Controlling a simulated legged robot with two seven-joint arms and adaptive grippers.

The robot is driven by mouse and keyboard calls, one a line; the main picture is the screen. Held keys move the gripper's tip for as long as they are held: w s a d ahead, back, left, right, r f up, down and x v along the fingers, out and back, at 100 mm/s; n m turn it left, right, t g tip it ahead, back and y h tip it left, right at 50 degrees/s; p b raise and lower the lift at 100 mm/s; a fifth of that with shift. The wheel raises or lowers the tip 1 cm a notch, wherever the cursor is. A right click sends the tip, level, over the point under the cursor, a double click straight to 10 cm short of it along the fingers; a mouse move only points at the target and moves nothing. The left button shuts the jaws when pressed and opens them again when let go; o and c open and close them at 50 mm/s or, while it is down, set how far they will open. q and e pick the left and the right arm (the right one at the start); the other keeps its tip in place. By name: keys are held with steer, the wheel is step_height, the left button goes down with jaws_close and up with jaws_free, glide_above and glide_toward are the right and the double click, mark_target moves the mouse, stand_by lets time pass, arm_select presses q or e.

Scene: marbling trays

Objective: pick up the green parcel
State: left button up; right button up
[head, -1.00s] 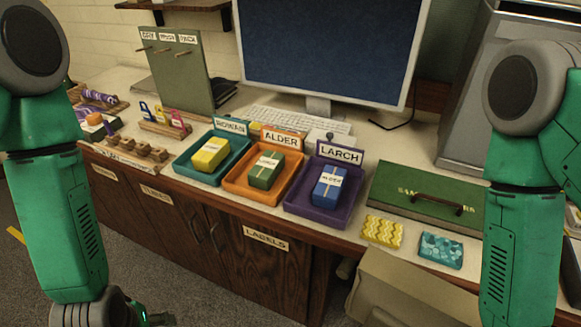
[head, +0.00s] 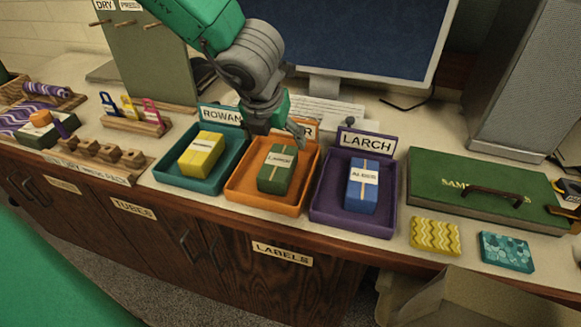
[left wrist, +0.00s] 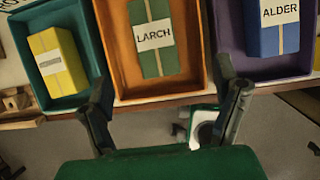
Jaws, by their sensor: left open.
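The green parcel (head: 278,169), with a tan band and a white label reading LARCH, lies in the orange tray (head: 262,199), whose ALDER sign is mostly hidden behind my gripper. My left gripper (head: 278,130) is above the back of that tray, apart from the parcel, open and empty. In the left wrist view, the green parcel (left wrist: 154,62) lies beyond the spread fingers of my left gripper (left wrist: 168,100), with nothing between them. My right gripper is not in view.
A yellow parcel (head: 202,155) sits in the teal ROWAN tray (head: 184,182) on the left. A blue parcel labelled ALDER (head: 362,185) sits in the purple LARCH tray (head: 340,218) on the right. A green case (head: 450,172) and a monitor (head: 350,40) stand nearby.

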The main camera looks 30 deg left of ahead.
arm_select(q)
glide_above(277, 161)
steer(key=s+d, duration=0.2)
step_height(277, 161, down, 5)
steer(key=shift+s+d+f+b, duration=0.1)
steer(key=shift+s+d+b, duration=0.05)
steer(key=shift+b, duration=0.3)
steer(key=a+f, duration=0.1)
steer(key=w+a+f, duration=0.1)
steer(key=f, duration=0.1)
steer(key=shift+a, duration=0.25)
steer(key=x, duration=0.3)
steer(key=shift+w+d+f, duration=0.15)
steer(key=shift+d+f, duration=0.05)
steer(key=shift+d, duration=0.15)
steer(key=shift+w+d+f, duration=0.15)
steer(key=shift+d, duration=0.3)
steer(key=shift+a, duration=0.5)
steer(key=c, duration=1.5)
steer(key=shift+a+f, duration=0.1)
steer(key=shift+c, duration=0.2)
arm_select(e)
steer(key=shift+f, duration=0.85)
